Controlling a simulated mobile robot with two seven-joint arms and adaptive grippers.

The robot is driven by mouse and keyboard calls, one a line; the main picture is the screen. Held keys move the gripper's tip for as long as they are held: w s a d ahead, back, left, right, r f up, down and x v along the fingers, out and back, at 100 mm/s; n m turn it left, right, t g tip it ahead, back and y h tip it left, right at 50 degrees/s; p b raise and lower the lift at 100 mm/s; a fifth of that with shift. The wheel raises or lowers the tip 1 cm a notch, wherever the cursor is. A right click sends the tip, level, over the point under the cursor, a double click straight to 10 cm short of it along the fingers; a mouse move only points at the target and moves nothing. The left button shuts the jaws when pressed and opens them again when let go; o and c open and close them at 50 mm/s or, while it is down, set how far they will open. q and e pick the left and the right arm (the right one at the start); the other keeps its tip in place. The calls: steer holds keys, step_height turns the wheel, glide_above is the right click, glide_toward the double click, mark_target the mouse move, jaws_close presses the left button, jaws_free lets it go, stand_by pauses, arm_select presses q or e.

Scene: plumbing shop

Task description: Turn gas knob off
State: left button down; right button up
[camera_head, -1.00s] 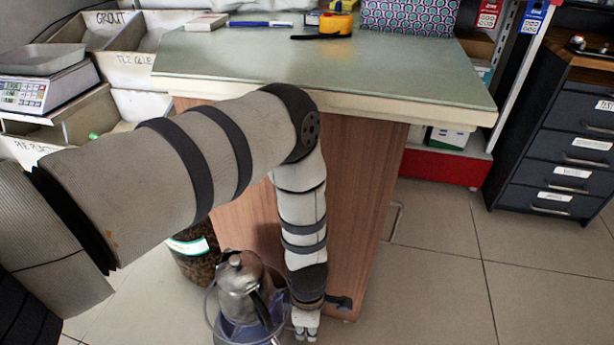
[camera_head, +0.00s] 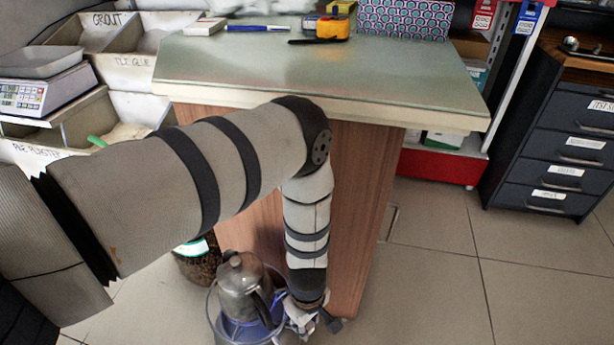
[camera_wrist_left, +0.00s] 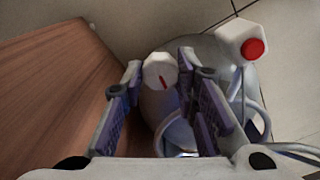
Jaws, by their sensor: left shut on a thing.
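The gas knob (camera_wrist_left: 160,72) is white and round with a red mark, and shows between the fingertips in the left wrist view. My left gripper (camera_wrist_left: 159,70) is shut on the knob, one finger on each side. In the head view my left gripper (camera_head: 308,320) is low beside the blue gas stove (camera_head: 238,330), and the knob is not clear there. A metal moka pot (camera_head: 240,285) stands on the stove. My right gripper is not in view.
A wooden counter (camera_head: 340,220) with a green top stands close beside my left wrist. A white part with a red button (camera_wrist_left: 247,42) is near the fingers. A jar (camera_head: 198,262) stands behind the pot. Tiled floor (camera_head: 430,270) is open on the right.

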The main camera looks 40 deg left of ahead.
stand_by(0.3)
arm_select(q)
steer(key=c, duration=1.2)
jaws_free()
steer(key=shift+c, duration=0.2)
